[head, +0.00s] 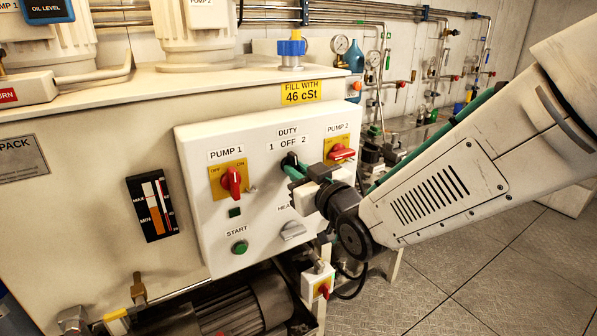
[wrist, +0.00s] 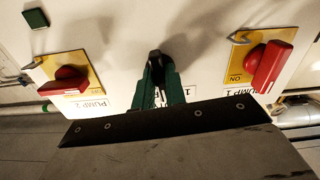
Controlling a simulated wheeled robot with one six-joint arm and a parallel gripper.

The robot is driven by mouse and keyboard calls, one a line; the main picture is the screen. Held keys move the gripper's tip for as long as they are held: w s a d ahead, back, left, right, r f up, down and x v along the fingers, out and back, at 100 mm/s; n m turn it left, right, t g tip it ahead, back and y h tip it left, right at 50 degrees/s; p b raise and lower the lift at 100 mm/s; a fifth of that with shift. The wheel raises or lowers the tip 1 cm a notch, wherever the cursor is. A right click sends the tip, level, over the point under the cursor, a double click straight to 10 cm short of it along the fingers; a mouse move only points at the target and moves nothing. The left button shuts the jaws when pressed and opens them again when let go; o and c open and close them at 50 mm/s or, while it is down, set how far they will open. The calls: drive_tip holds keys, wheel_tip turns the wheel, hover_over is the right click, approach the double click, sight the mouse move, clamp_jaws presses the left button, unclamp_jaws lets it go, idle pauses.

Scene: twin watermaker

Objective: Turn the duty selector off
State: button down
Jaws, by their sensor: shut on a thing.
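The duty selector (head: 290,160) is a black knob on the white control panel, below the label "DUTY" and the marks "1 OFF 2". My gripper (head: 298,170) reaches it from the right, its green fingers shut on the knob. In the wrist view, which is upside down, the black knob (wrist: 155,63) shows between the green fingers (wrist: 155,88) of my gripper. The fingers cover much of the knob, so I cannot tell which mark it points to.
The red pump 1 switch (head: 232,181) is left of the selector and the red pump 2 switch (head: 342,153) is right of it, close to my gripper. A green start button (head: 240,247) and a grey heater knob (head: 292,230) are below. Open floor lies at the right.

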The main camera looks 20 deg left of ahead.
drive_tip(key=shift+m, duration=0.7)
drive_tip(key=c, duration=1.4)
unclamp_jaws()
drive_tip(key=shift+c, duration=0.2)
drive_tip(key=shift+d, duration=0.1)
drive_tip(key=v, duration=0.7)
drive_tip(key=shift+s+d, duration=0.2)
drive_tip(key=shift+d, duration=0.1)
